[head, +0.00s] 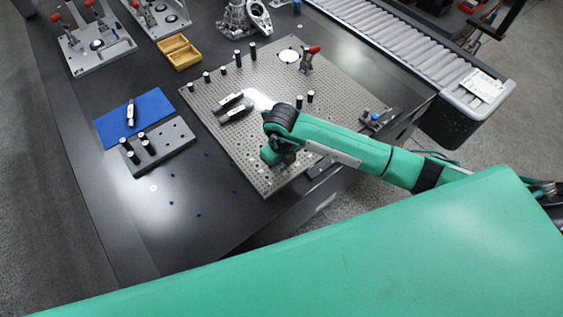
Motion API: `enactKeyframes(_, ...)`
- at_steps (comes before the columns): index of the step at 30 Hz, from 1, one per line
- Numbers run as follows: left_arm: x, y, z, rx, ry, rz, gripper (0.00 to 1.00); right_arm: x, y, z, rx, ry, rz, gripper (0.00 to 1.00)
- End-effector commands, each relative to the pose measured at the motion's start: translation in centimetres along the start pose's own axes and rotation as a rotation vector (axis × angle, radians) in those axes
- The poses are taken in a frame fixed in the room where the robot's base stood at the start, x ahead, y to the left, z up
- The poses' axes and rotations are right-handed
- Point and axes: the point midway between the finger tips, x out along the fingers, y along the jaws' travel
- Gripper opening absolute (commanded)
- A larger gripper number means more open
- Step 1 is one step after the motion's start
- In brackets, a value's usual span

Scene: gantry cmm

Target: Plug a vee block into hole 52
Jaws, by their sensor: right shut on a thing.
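My right gripper (279,160) is low over the front part of the perforated metal plate (262,180). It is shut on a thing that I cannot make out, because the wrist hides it. Whether that thing touches the plate cannot be told. The plate has rows of small holes; hole numbers are too small to read. Several dark posts with light tops stand on the plate, such as one post (238,58) at its back left. Two dark blocks with white labels, one of them the front block (238,112), lie near the plate's middle. My left gripper is not in view.
A grey rack (178,136) with several dark pegs stands left of the plate. A blue mat (105,125) carries a small labelled part (131,112). A red-handled clamp (308,60) stands on the plate. A yellow box (179,52) and a roller conveyor (400,45) lie behind.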

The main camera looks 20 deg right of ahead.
Motion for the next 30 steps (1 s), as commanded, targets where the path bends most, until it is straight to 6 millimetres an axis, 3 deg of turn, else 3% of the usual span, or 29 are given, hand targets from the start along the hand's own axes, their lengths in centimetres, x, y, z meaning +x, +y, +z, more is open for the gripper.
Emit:
enactKeyframes(2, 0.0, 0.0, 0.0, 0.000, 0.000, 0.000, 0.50, -0.1, 0.0, 0.0, 0.000, -0.001, 0.000, 0.00)
enactKeyframes(3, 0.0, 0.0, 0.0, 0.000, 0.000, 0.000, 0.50, -0.1, 0.0, 0.0, 0.000, 0.000, 0.000, 0.26)
enactKeyframes(6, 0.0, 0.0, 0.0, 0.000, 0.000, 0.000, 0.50, -0.1, 0.0, 0.0, 0.000, 0.000, 0.000, 0.45)
enactKeyframes(16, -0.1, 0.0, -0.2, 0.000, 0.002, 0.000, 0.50, 0.0, 0.0, 0.0, 0.000, 0.000, 0.000, 0.45)
enactKeyframes(22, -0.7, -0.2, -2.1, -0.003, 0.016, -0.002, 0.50, 0.0, 0.0, 0.0, 0.000, 0.000, 0.000, 0.45)
enactKeyframes(30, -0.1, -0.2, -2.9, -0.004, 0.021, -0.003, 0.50, -6.7, 0.0, 0.1, -0.002, -0.005, -0.001, 0.45)
